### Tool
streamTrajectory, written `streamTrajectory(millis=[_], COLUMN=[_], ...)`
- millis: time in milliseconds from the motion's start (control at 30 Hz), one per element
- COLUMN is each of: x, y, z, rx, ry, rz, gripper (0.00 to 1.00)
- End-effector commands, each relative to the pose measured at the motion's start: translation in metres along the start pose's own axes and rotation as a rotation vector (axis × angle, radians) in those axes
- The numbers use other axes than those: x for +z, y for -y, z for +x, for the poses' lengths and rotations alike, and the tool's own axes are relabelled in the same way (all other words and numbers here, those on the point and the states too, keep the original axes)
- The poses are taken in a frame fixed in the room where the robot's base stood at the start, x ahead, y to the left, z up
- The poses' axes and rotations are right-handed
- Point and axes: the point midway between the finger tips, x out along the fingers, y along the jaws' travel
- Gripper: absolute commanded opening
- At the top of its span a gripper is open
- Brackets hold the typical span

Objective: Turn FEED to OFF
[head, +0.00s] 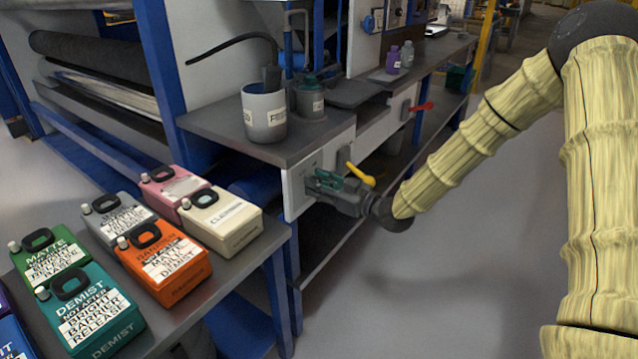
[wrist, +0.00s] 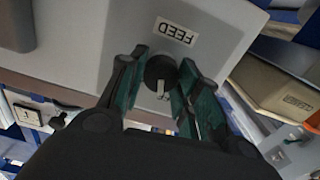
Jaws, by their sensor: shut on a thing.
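The FEED knob (wrist: 160,71) is a small round black knob with a pale pointer mark, on a light grey panel (wrist: 120,35). The FEED label (wrist: 177,31) appears upside down above it in the wrist view. The pale mark is on the side away from that label. My gripper (wrist: 163,68) has its green fingers on both sides of the knob, shut on it. In the head view my gripper (head: 325,182) meets the front panel (head: 296,196) below the counter and hides the knob. I cannot make out the OFF marking.
A yellow lever (head: 360,174) is close beside my gripper, and a red lever (head: 422,106) is farther back. A grey pot (head: 263,115) stands on the counter above. Several coloured jugs, including a cream one (head: 222,222), stand on the near table. Open floor lies right of the panel.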

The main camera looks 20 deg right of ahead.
Motion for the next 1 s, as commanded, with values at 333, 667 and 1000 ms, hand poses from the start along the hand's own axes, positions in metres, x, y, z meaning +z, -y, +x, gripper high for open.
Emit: streamTrajectory(millis=[333,667,1000], x=[0.0009,0.0004,0.0004], y=[-0.0001,0.0000,-0.0001], z=[-0.0005,-0.0003,-0.0004], rx=[0.001,0.002,0.002], ry=[0.002,0.001,0.001], rz=[-0.186,-0.237,-0.238], gripper=[0.09,0.09,0.35])
